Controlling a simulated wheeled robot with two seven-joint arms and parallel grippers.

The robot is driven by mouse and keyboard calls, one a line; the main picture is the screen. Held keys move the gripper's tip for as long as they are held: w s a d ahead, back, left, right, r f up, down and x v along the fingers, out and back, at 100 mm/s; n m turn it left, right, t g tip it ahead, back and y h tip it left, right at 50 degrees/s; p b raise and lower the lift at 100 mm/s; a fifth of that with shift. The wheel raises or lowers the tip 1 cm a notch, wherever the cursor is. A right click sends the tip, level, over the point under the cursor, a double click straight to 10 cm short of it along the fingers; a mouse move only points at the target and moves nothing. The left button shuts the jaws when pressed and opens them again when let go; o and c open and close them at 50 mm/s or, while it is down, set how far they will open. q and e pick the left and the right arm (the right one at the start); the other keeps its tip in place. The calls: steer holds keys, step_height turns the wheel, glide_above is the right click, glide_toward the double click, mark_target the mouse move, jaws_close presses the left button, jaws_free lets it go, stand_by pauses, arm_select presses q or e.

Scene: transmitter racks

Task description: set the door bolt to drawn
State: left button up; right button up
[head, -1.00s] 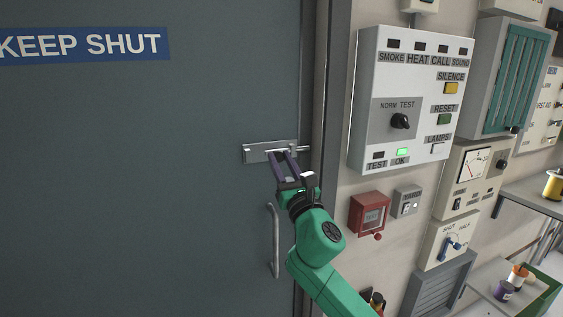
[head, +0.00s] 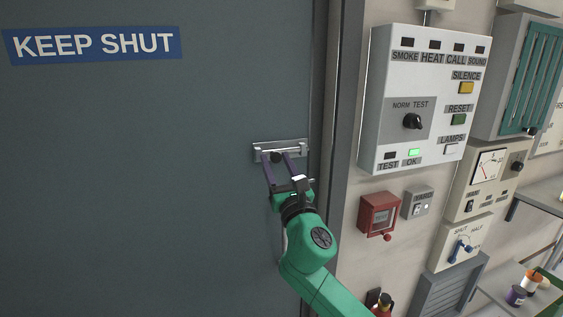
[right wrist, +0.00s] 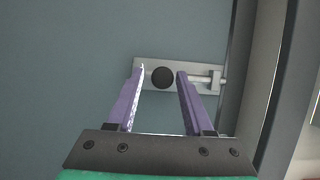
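The door bolt (head: 293,144) is a pale metal plate with a rod and a round black knob (right wrist: 162,77), mounted near the right edge of the grey door (head: 150,200). The knob sits left of the plate's middle. The rod (right wrist: 197,79) runs right through a bracket; whether its tip enters the frame is unclear. My right gripper (head: 276,155) is open, its two purple fingers (right wrist: 160,75) on either side of the knob. A small gap shows at each side in the right wrist view. My left gripper is not in view.
The door frame (head: 338,150) stands just right of the bolt. A white alarm panel (head: 400,75), a red box (head: 379,214) and a small grey switch (head: 417,203) are on the wall beyond. A blue KEEP SHUT sign (head: 93,44) is on the door.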

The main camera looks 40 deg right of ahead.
steer(key=shift+w+a, duration=0.1)
steer(key=shift+w, duration=0.15)
steer(key=shift+s+f, duration=0.2)
steer(key=shift+s, duration=0.2)
steer(key=v, duration=1.3)
steer(key=shift+s+a+f, duration=0.2)
steer(key=shift+s+a, duration=0.05)
